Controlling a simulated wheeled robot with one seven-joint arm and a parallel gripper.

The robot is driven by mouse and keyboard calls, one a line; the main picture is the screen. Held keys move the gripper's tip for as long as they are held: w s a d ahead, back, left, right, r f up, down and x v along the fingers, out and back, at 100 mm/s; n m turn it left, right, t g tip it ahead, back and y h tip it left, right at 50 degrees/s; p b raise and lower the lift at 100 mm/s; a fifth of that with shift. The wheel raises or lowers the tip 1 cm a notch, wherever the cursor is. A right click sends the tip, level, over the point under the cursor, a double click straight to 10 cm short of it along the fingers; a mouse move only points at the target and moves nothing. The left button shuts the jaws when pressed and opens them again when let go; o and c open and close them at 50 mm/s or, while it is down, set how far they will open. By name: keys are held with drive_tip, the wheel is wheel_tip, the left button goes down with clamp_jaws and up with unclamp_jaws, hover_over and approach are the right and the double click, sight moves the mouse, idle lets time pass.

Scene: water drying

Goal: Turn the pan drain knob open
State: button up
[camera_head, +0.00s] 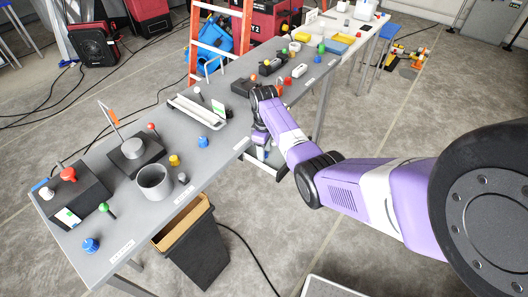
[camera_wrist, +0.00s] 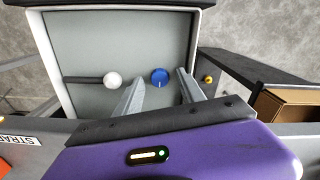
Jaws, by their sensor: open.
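In the wrist view, a round blue knob (camera_wrist: 160,77) with a pale mark on its face sits over a light grey pan-like panel (camera_wrist: 85,45) with a raised white rim. A white ball (camera_wrist: 112,79) on a dark bar is left of the knob. My gripper (camera_wrist: 159,81) is open, with one finger on each side of the blue knob in this view. I cannot tell whether the fingers touch it.
A dark bin (camera_head: 196,255) with a tan inside stands below the bench. A cup (camera_head: 154,181), a blue knob (camera_head: 202,141) and a white tray (camera_head: 197,110) are on the bench. An orange ladder (camera_head: 215,38) stands behind. Open floor lies right of the bin.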

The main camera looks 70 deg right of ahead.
drive_tip(key=shift+f, duration=0.45)
clamp_jaws()
